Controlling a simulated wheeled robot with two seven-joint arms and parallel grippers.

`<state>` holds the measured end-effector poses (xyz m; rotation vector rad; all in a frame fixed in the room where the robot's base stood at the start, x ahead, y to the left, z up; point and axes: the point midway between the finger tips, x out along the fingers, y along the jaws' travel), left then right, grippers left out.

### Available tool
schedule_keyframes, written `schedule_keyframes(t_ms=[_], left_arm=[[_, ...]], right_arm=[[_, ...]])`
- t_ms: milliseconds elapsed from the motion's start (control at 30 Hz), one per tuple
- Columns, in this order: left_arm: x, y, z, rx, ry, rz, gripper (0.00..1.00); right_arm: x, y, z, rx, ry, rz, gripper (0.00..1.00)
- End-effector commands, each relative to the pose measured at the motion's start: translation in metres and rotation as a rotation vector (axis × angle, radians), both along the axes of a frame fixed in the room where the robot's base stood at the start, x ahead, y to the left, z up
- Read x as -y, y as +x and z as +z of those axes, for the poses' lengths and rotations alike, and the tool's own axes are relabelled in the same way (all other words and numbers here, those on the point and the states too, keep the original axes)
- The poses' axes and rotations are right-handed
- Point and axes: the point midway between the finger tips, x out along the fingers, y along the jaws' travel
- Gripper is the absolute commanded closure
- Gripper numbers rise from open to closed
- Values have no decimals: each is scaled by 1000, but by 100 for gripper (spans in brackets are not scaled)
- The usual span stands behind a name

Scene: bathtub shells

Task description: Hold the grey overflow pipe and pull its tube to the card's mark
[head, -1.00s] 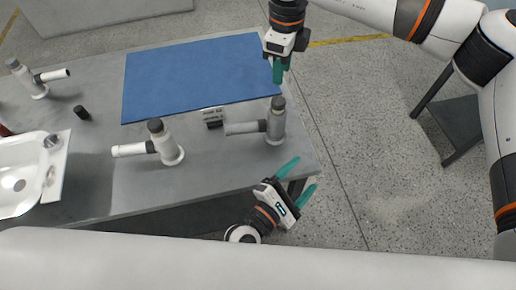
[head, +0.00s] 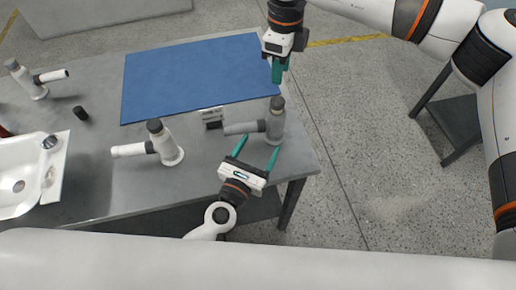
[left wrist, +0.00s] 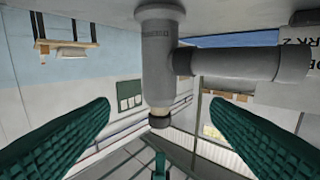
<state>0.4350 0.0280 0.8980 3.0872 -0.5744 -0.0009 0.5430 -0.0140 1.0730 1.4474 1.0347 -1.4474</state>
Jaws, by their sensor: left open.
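The grey overflow pipe (head: 275,125) stands upright near the right end of the table, with a dark cap and a grey tube (head: 243,128) pointing left. The small card (head: 212,114) stands behind the tube's end. My left gripper (head: 259,146) is open and empty, just in front of the pipe, its fingers pointing at it. In the left wrist view, which looks upside down, the pipe (left wrist: 157,60) lies between and beyond the fingers, apart from them. The tube (left wrist: 240,62) and part of the card (left wrist: 290,75) show right. My right gripper (head: 278,72) hangs behind the pipe; its opening is unclear.
A blue mat (head: 195,78) covers the back of the table (head: 215,170). A white pipe (head: 160,142) stands left of centre, and another (head: 27,80) at far left. A black cap (head: 81,113) and a white basin (head: 22,180) are also left.

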Motion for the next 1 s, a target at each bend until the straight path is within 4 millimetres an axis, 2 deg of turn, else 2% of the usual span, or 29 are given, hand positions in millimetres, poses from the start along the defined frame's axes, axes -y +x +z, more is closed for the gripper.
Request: schedule_keyframes(t_ms=[167,400,600,800,1000], left_arm=[[8,22,1,1,-3,3,28],[25,66,1,3,-1,1,28],[36,94,1,3,1,-1,28],[42,107,0,2,2,-1,28],[42,109,0,1,1,-1,28]], right_arm=[[0,0,0,0,0,0,64],[0,0,0,0,0,0,64],[0,0,0,0,0,0,64],[0,0,0,0,0,0,64],[0,0,0,0,0,0,64]])
